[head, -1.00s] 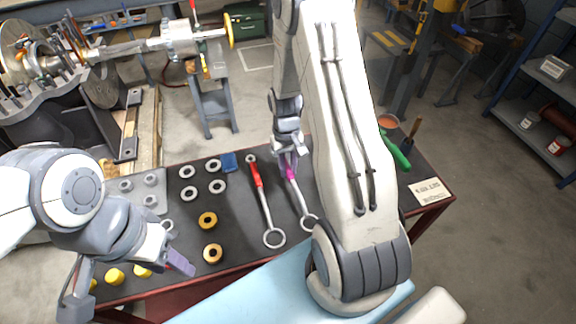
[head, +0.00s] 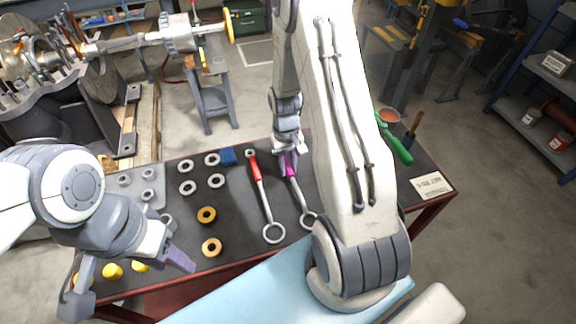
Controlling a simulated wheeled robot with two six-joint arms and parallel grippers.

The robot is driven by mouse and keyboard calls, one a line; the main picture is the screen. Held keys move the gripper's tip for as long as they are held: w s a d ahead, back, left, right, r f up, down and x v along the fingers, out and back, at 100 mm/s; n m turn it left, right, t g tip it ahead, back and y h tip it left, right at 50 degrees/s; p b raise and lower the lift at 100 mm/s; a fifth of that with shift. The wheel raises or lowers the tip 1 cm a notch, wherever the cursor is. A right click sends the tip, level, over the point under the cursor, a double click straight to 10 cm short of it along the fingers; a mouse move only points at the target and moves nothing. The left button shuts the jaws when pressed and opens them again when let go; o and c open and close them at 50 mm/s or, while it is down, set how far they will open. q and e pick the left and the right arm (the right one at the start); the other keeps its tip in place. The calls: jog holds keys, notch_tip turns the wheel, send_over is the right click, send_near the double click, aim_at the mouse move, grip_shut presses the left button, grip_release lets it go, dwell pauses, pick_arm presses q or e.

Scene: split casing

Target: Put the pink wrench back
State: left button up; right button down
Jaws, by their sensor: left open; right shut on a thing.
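The pink wrench (head: 294,186) lies along the dark table mat, its ring end toward the near edge and partly hidden by my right arm. My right gripper (head: 288,168) is shut on the wrench's pink handle near its far end. The red wrench (head: 262,200) lies just to the left of it, roughly parallel, apart from the gripper. My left gripper (head: 180,262) is open and empty over the near left part of the table.
Several grey rings (head: 188,187) and two orange rings (head: 206,215) lie left of the wrenches. Yellow pieces (head: 112,270) sit near my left gripper. A green-handled tool (head: 396,150) and a white label card (head: 432,186) lie at the right.

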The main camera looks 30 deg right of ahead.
jog(key=shift+f, duration=0.25)
jog(key=c, duration=0.6)
grip_release()
jog(key=shift+c, duration=0.2)
notch_tip(320, 180, up, 7)
jog(key=p, duration=0.6)
jog(key=shift+r, duration=0.15)
